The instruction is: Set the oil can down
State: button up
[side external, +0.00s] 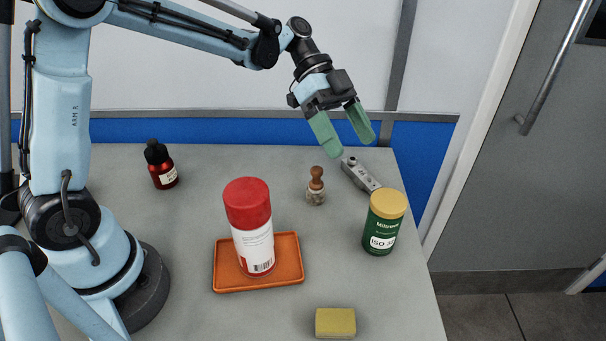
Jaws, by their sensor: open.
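The oil can appears to be the green can with a yellow lid (382,222) and a label reading "ISO 3" and a partly unclear digit. It stands upright on the right part of the grey bench (200,210), near its right edge. My gripper (350,147) is open, with its two green fingers apart and nothing between them. It hangs above the back right of the bench, up and to the left of the green can, and does not touch it.
A grey hand tool (361,176) lies behind the can. A wooden-knobbed brush (316,187) stands left of it. A red-capped white container (254,243) stands on an orange tray (292,276). A red dropper bottle (161,168) stands back left; a yellow sponge (335,322) lies in front.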

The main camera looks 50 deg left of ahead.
jog(key=s+a+f+n+t+y, duration=0.1)
jog(key=s+a+n+t+y, duration=0.7)
jog(key=n, duration=0.8)
jog(key=shift+s+a+f+t+y, duration=0.3)
jog(key=shift+s+a+y, duration=0.8)
jog(key=shift+s+a, duration=0.7)
